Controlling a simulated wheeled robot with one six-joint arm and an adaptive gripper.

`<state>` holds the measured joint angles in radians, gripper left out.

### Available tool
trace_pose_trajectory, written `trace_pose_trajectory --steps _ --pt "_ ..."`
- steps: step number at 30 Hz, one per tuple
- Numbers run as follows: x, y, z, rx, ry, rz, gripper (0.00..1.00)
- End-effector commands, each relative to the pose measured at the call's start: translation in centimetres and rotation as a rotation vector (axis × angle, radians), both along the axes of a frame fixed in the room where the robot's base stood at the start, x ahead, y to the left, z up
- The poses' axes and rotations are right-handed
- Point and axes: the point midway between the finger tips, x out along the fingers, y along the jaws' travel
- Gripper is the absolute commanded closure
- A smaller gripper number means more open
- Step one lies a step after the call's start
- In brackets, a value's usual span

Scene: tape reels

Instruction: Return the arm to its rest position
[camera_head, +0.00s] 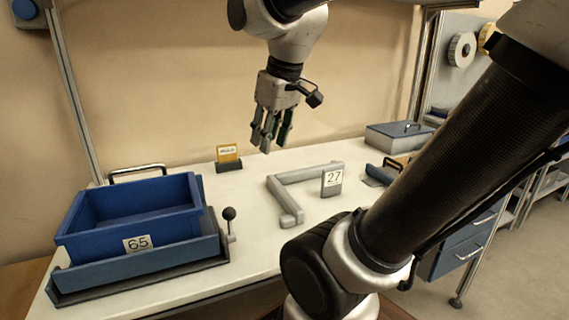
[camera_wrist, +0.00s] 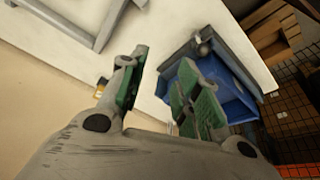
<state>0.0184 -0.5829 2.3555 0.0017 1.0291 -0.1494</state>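My gripper (camera_head: 268,140) hangs above the back of the white workbench in the head view, fingers pointing down. In the wrist view my gripper (camera_wrist: 158,100) has its two green-padded fingers apart with nothing between them. It is open and empty, well clear of the bench top. My arm reaches in from the right of the head view and comes down from the top. Part of the arm is cut off by the upper edge.
A blue bin (camera_head: 85,212) labelled 65 sits in a holder with a lever at left. A yellow card (camera_head: 228,153) stands at the back. A grey-blue case (camera_head: 398,136) is at back right.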

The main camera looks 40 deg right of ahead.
Motion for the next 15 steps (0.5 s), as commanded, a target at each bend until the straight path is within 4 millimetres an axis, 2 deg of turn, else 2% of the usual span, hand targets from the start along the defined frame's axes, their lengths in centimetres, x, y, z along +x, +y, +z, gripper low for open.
trace_pose_trajectory --steps 1,3,6,15 --pt "-1.8 0.2 -1.2 0.013 -0.014 -0.032 0.67" --pt "-3.6 0.3 -2.7 0.031 -0.026 -0.075 0.67" --pt "-5.0 0.4 -4.1 0.047 -0.034 -0.111 0.67" --pt "-5.4 0.5 -4.6 0.054 -0.036 -0.126 0.67"
